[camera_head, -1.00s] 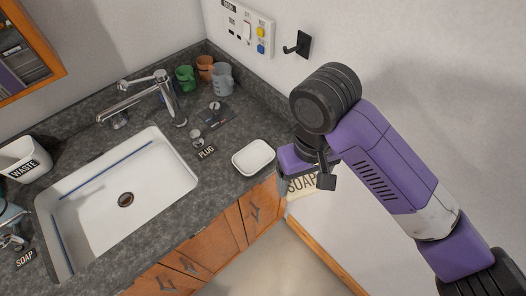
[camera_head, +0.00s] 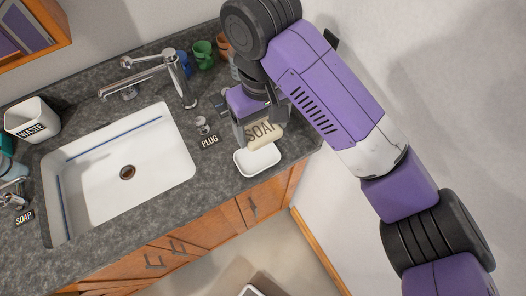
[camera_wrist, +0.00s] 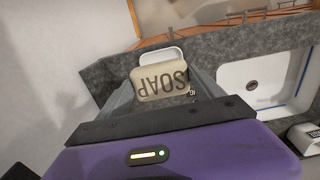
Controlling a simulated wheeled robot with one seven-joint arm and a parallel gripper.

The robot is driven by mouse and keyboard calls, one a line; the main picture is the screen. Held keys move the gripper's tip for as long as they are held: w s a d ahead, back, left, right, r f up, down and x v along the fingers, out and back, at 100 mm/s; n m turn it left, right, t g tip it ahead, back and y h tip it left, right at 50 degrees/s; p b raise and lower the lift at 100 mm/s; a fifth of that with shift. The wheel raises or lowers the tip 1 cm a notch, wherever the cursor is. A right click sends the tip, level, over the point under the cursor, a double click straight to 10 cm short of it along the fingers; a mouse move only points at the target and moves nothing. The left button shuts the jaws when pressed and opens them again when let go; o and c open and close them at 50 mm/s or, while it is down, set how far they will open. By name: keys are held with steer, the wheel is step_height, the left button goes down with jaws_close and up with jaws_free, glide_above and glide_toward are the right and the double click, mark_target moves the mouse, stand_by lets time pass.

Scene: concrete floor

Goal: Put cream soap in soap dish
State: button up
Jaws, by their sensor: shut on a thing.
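The cream soap (camera_head: 265,135), a rounded bar marked SOAP, is held between the fingers of my gripper (camera_head: 259,128). It also shows in the wrist view (camera_wrist: 160,84), between the two grey fingers. The white soap dish (camera_head: 258,163) sits on the grey counter to the right of the sink. In the head view the soap overlaps the dish's far edge and appears above it. In the wrist view the dish (camera_wrist: 163,54) shows just beyond the soap, partly hidden by it. The dish's visible inside is empty.
The white sink (camera_head: 120,170) with a chrome faucet (camera_head: 150,80) lies to the left. A plug (camera_head: 203,126) with its label is left of my gripper. Green (camera_head: 203,54) and other cups stand behind, near the wall. A WASTE bin (camera_head: 33,120) is at far left.

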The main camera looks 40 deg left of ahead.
steer(key=shift+f+b, duration=1)
steer(key=shift+f, duration=5.95)
steer(key=shift+f, duration=0.55)
steer(key=o, duration=1.5)
step_height(320, 180, up, 13)
steer(key=shift+r+p, duration=0.1)
steer(key=shift+p, duration=0.85)
